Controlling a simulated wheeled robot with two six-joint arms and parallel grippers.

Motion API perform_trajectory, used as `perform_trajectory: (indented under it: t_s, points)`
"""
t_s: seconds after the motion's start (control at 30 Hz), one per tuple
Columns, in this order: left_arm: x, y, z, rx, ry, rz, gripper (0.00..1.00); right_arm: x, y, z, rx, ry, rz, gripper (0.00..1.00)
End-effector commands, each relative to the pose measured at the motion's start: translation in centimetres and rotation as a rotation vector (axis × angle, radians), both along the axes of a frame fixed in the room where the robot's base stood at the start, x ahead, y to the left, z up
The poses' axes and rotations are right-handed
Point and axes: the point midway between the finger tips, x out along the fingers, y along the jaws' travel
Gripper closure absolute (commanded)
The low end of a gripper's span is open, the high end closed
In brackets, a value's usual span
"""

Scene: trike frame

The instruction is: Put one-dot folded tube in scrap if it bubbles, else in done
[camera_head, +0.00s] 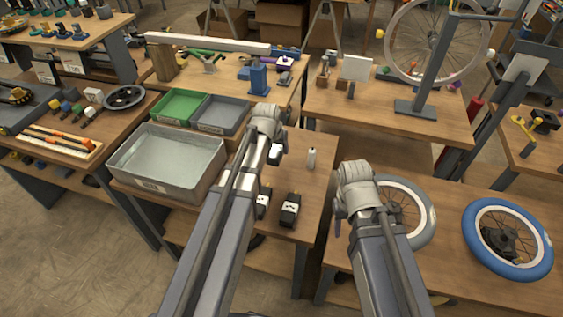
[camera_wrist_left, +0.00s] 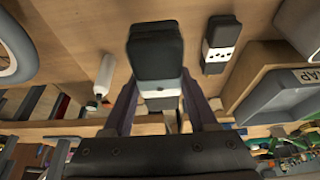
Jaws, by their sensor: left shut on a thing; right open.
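My left gripper (camera_head: 272,142) is shut on a black folded tube with a pale band (camera_wrist_left: 158,52), pointing down over the table; the held tube's white part (camera_head: 276,154) shows beside the wrist in the head view. Its dot marking is not readable. Two other black tubes with white labels (camera_head: 290,210) (camera_head: 262,204) stand nearer me; one shows dark dots in the left wrist view (camera_wrist_left: 219,44). A metal tank (camera_head: 124,172) stands left; no bubbles show. The grey bin (camera_head: 208,128) reads "AP" in the wrist view (camera_wrist_left: 303,77). A green bin (camera_head: 163,119) adjoins it. My right gripper (camera_head: 350,190) is open, fingers mostly hidden.
A white bottle (camera_head: 311,159) stands right of the left gripper. A grey-tyred wheel (camera_head: 426,215) and a blue-tyred wheel (camera_head: 475,243) lie on the right table (camera_head: 455,270). A blue fixture (camera_head: 258,80) stands behind the bins. Bare wood lies around the bottle.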

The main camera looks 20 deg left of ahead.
Motion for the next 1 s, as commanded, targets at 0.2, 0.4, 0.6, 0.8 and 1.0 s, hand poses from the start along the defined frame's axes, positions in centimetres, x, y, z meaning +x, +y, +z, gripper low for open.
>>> perform_trajectory:
  t_s: [0.2, 0.4, 0.6, 0.8, 1.0]
  points:
    - [0.0, 0.0, -3.1, 0.000, 0.000, 0.000, 1.00, 0.0, 0.0, -3.2, 0.000, 0.000, 0.000, 0.50]
    - [0.0, 0.0, -5.9, 0.000, 0.000, 0.000, 1.00, 0.0, 0.0, -5.9, 0.000, 0.000, 0.000, 0.50]
    - [0.0, 0.0, -6.0, 0.000, 0.000, 0.000, 1.00, 0.0, 0.0, -6.0, 0.000, 0.000, 0.001, 0.50]
    - [0.0, 0.0, -7.4, 0.000, 0.000, 0.000, 1.00, 0.0, 0.0, -7.4, 0.000, 0.000, 0.001, 0.50]
    - [0.0, 0.0, -9.8, 0.000, 0.000, 0.000, 1.00, 0.0, 0.0, -9.8, 0.000, 0.000, 0.001, 0.50]
